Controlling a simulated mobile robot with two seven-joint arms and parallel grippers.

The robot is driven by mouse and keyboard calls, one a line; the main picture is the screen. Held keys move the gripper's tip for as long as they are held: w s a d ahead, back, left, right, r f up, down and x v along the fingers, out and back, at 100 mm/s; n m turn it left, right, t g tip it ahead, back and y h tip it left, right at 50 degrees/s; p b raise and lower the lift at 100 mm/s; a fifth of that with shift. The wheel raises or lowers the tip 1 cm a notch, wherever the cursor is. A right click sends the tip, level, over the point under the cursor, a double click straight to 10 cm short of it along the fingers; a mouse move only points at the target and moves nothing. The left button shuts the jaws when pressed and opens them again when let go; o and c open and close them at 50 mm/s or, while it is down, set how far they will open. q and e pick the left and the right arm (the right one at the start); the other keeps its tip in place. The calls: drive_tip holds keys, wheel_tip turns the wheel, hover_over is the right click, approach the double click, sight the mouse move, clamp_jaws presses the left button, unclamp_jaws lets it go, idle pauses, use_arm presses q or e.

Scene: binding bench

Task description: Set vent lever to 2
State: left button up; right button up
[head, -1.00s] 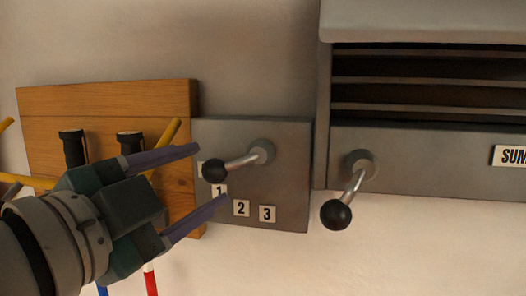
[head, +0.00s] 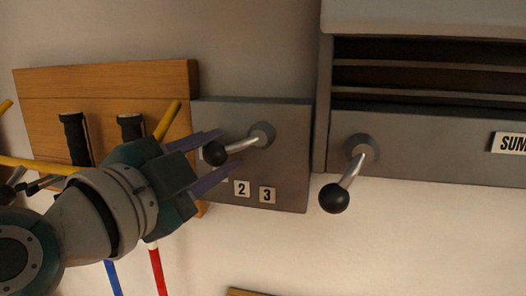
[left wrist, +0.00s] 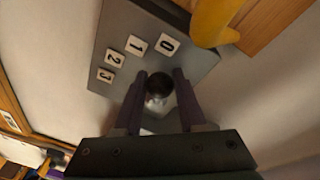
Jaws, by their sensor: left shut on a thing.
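The lever on the grey numbered plate (head: 285,150) has a metal rod and a black ball knob (head: 214,153). Its rod points left and slightly down from the pivot (head: 262,134), toward the 0 and 1 end of the scale. My left gripper (head: 228,150) reaches in from the left and is shut on the knob, one finger above and one below. In the left wrist view the knob (left wrist: 160,86) sits between the two fingers. Labels 0 (left wrist: 168,43), 1 (left wrist: 137,45), 2 (left wrist: 114,59) and 3 (left wrist: 105,76) show there. My right gripper is not in view.
A wooden board (head: 100,90) with black-handled tools and a yellow rod (head: 168,120) stands close behind my left gripper.

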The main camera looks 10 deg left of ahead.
sight(254, 165)
use_arm(q)
clamp_jaws()
drive_tip(key=shift+f, duration=0.15)
drive_tip(key=n+b, duration=0.1)
drive_tip(key=f+n+b, duration=0.1)
drive_tip(key=shift+d+f+n+t, duration=0.1)
drive_tip(key=shift+d+n+t, duration=0.2)
drive_tip(key=n+b, duration=0.1)
drive_tip(key=d+f+n, duration=0.1)
drive_tip(key=n, duration=0.1)
drive_tip(key=shift+n+t+b, duration=0.3)
drive_tip(key=shift+b, duration=0.1)
drive_tip(key=shift+d+f+n+t+y+b, duration=0.15)
drive_tip(key=shift+d+n+b, duration=0.2)
drive_tip(key=shift+n, duration=0.7)
drive_tip(key=shift+d+f+n+t+y+b, duration=0.15)
drive_tip(key=shift+d+n, duration=0.25)
drive_tip(key=shift+n, duration=0.65)
drive_tip(key=shift+d, duration=0.1)
